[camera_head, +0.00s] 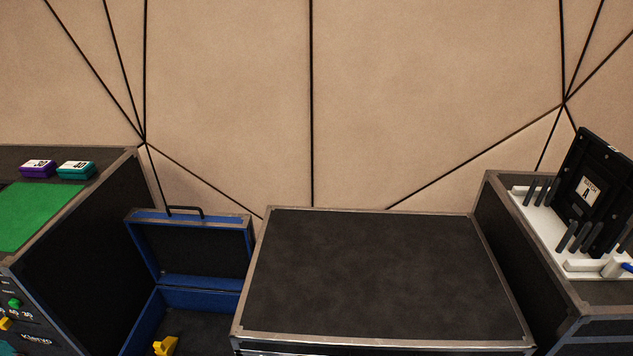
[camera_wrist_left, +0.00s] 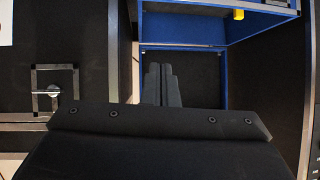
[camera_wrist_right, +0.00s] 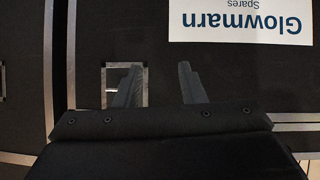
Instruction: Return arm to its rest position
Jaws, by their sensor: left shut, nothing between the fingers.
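My left gripper (camera_wrist_left: 162,84) shows in the left wrist view with its two dark fingers close together and nothing between them. Behind its fingers is the open blue-edged case (camera_wrist_left: 182,29), also seen in the head view (camera_head: 190,297) between the left cabinet and the middle case. My right gripper (camera_wrist_right: 159,84) shows in the right wrist view with its fingers apart and empty. Behind it is a black case panel with a metal-framed latch and a white "Glowmarn Spares" label (camera_wrist_right: 240,22). Neither arm nor gripper shows in the head view.
The middle black case (camera_head: 375,275) has a bare top. The left cabinet (camera_head: 80,235) bears a green mat and purple and teal boxes. The right case (camera_head: 500,205) bears a white rack with a black panel. A yellow object (camera_head: 165,346) lies in the blue case.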

